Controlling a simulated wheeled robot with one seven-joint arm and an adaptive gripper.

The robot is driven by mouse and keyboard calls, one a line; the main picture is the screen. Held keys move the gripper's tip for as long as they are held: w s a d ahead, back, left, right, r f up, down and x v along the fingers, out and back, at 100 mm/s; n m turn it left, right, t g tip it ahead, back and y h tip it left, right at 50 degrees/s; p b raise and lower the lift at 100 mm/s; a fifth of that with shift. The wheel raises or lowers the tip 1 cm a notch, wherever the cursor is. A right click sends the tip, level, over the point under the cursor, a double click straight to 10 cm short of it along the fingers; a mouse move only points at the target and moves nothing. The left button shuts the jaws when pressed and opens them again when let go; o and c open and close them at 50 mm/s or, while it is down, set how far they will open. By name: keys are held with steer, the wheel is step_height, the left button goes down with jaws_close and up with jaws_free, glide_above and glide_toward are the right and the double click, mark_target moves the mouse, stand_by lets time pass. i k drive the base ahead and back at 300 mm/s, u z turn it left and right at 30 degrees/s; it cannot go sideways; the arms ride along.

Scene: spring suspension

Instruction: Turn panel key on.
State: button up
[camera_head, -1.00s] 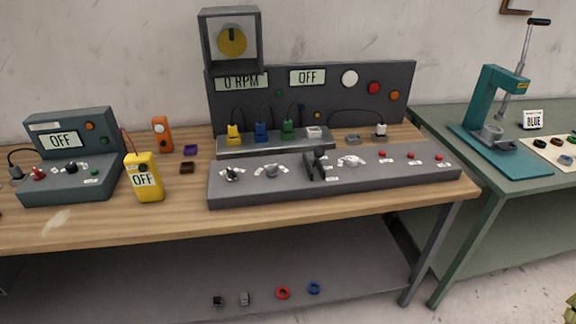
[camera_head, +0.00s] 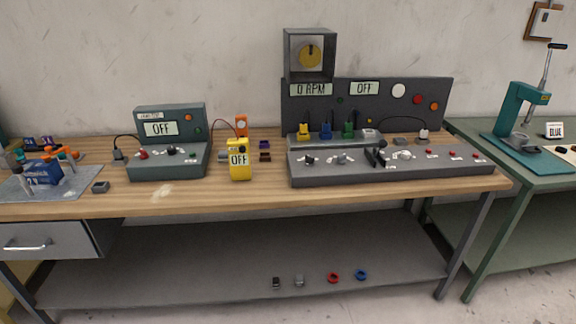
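The grey control panel (camera_head: 470,169) stands on the right half of the wooden bench. Its sloped front carries small dark and pale knobs, a dark lever (camera_head: 375,157) and several red buttons. A knob at the front's left end (camera_head: 309,160) and a pale one right of the lever (camera_head: 403,155) show; which control is the key is too small to tell. The upright back board (camera_head: 440,95) has a display reading "0 RPM" (camera_head: 311,89) and one reading "OFF" (camera_head: 364,88). My gripper is not in view.
A teal box reading "OFF" (camera_head: 170,110) and a yellow meter reading "OFF" (camera_head: 240,172) stand left of the panel. A teal press (camera_head: 518,125) stands on the green table at right. The bench's front strip (camera_head: 330,197) is mostly clear.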

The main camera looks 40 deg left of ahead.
mark_target(310, 161)
steer(key=z, duration=0.05)
steer(key=k, duration=0.15)
steer(key=u, duration=1.6)
steer(key=i, duration=0.45)
steer(key=u, duration=0.1)
